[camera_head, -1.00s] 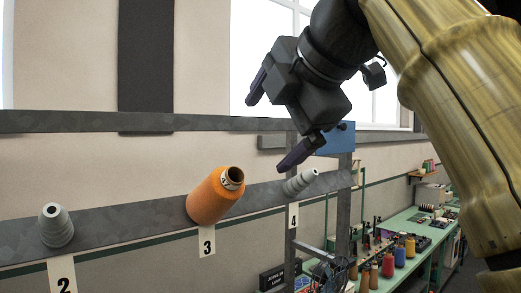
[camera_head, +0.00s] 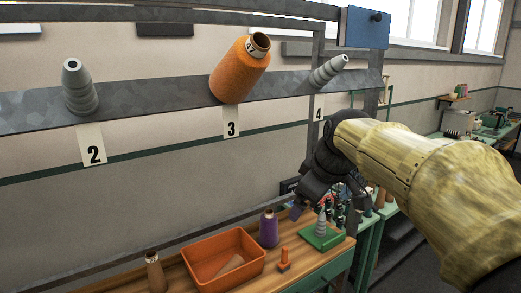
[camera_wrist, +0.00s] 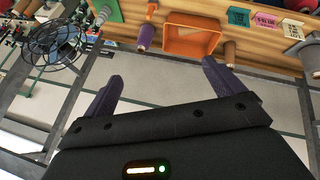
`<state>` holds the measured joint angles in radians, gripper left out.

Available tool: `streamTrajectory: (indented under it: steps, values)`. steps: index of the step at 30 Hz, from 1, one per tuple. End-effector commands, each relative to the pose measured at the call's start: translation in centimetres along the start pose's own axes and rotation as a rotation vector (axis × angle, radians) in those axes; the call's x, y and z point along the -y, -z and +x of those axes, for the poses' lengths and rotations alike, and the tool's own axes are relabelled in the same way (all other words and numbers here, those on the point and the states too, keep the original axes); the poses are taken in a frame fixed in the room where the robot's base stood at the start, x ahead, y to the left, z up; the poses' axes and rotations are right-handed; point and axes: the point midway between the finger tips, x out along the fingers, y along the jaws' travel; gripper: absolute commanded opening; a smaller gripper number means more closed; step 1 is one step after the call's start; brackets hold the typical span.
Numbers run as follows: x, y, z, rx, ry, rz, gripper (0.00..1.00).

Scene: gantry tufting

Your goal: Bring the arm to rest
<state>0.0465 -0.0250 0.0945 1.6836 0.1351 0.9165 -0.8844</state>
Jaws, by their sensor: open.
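My gripper (camera_wrist: 160,82) is open and empty, its two purple fingers wide apart in the wrist view. In the head view my dark gripper (camera_head: 298,208) hangs low at the end of my folded arm, in front of the wall and just above the bench's back area. Its fingers are small and partly hidden there. A large orange yarn cone (camera_head: 236,72) sits tilted on the grey rail at label 3, well above and left of my gripper and apart from it.
Grey holders stand at label 2 (camera_head: 80,88) and label 4 (camera_head: 328,71). The wooden bench (camera_head: 180,277) carries an orange bin (camera_head: 222,278), a purple cone (camera_head: 268,229), a brown cone (camera_head: 155,271) and a green tray (camera_head: 322,243). A blue panel (camera_head: 366,27) hangs upper right.

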Motion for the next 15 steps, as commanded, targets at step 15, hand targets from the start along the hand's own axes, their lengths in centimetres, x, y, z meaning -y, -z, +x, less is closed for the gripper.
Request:
streamTrajectory:
  steps: [15]
  values:
    - [14.2, -20.8, 17.8, 0.29, 0.033, 0.666, 0.94]
